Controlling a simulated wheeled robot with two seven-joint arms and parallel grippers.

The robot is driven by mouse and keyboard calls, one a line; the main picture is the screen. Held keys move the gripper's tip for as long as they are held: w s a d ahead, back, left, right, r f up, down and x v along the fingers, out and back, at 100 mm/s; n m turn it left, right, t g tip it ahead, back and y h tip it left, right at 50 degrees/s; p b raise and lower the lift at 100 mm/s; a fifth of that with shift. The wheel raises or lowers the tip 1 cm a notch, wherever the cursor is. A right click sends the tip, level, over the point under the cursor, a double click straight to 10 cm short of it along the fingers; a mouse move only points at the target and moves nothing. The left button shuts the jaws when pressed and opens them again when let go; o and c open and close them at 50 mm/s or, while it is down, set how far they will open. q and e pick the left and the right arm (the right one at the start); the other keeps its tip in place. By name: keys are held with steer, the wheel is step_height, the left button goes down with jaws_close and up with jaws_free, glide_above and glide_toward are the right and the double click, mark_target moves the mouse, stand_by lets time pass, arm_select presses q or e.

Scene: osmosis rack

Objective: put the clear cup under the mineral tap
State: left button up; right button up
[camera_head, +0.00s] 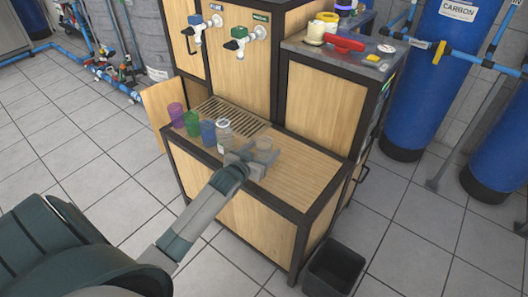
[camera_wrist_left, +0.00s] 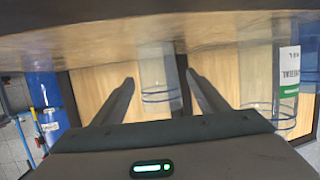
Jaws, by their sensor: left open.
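The clear cup (camera_head: 264,149) stands on the wooden counter, at the right end of a row of vessels. In the left wrist view the clear cup (camera_wrist_left: 158,82) shows upside down, lined up between my fingers. My left gripper (camera_head: 250,160) is at the near side of the cup, its fingers (camera_wrist_left: 160,86) apart; I cannot tell how deep the cup sits between them. The tap with the green handle (camera_head: 238,38) sits on the cabinet front beside a green label (camera_head: 261,17), above the drip grate (camera_head: 250,127). My right gripper is out of view.
Left of the clear cup stand a labelled clear bottle (camera_head: 224,137), a blue cup (camera_head: 208,133), a green cup (camera_head: 192,124) and a purple cup (camera_head: 175,114). A second tap with a blue handle (camera_head: 196,22) is further left. The counter right of the cup (camera_head: 305,172) is free.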

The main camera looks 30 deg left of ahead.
mark_target(266, 140)
arm_select(q)
steer(key=shift+w+a+f, duration=0.1)
steer(key=shift+w+f, duration=0.1)
steer(key=shift+w, duration=0.4)
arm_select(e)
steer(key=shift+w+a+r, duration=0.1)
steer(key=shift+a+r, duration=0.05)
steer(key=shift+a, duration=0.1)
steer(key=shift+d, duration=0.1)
arm_select(q)
steer(key=c, duration=1.2)
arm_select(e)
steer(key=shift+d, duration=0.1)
arm_select(q)
steer(key=shift+r, duration=0.1)
